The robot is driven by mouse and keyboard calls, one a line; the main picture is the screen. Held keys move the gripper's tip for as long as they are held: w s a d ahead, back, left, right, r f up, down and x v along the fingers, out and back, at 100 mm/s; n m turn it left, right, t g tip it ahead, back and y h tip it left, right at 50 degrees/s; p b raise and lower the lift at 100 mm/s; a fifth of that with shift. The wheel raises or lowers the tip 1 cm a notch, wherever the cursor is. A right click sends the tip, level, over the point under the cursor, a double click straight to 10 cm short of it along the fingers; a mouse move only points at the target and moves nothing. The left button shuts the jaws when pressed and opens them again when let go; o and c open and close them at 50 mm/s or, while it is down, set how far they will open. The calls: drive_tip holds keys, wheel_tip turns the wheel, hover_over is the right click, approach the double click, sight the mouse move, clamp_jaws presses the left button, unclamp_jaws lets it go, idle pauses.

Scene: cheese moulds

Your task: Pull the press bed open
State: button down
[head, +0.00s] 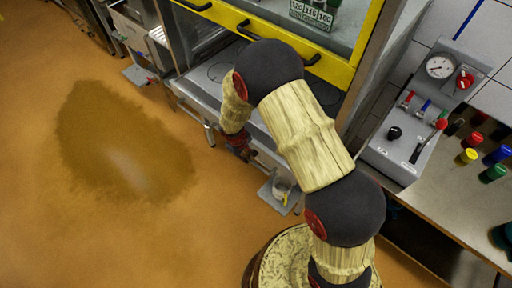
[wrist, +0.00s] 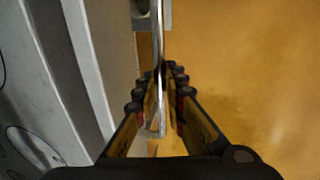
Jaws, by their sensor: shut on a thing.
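The press bed (head: 200,88) is a grey metal slab with ring marks, low in the yellow-framed press in the head view. Its edge (wrist: 88,60) runs along the left of the wrist view. A shiny bar handle (wrist: 158,45) lies along its front, above the floor. My gripper (wrist: 163,78) has its fingers on both sides of this bar and is shut on it. In the head view my gripper (head: 240,146) is at the bed's front edge, partly hidden by my arm. How far the bed is out is hard to tell.
A yellow-framed window with a black handle (head: 250,30) is above the bed. A control box with a gauge (head: 440,67) and a bench with coloured knobs are at right.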

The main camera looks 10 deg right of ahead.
drive_tip(key=s+a+b, duration=0.3)
drive_tip(key=s+a, duration=0.8)
drive_tip(key=a, duration=0.4)
drive_tip(key=s+a+b, duration=0.2)
drive_tip(key=s+a, duration=0.9)
drive_tip(key=a, duration=0.4)
drive_tip(key=shift+b, duration=0.4)
drive_tip(key=shift+w, duration=0.1)
drive_tip(key=c, duration=1.8)
unclamp_jaws()
drive_tip(key=shift+c, duration=0.2)
wheel_tip(320, 180, up, 12)
drive_tip(key=s+a, duration=0.1)
drive_tip(key=a, duration=0.1)
drive_tip(key=shift+s, duration=0.2)
drive_tip(key=shift+f, duration=0.15)
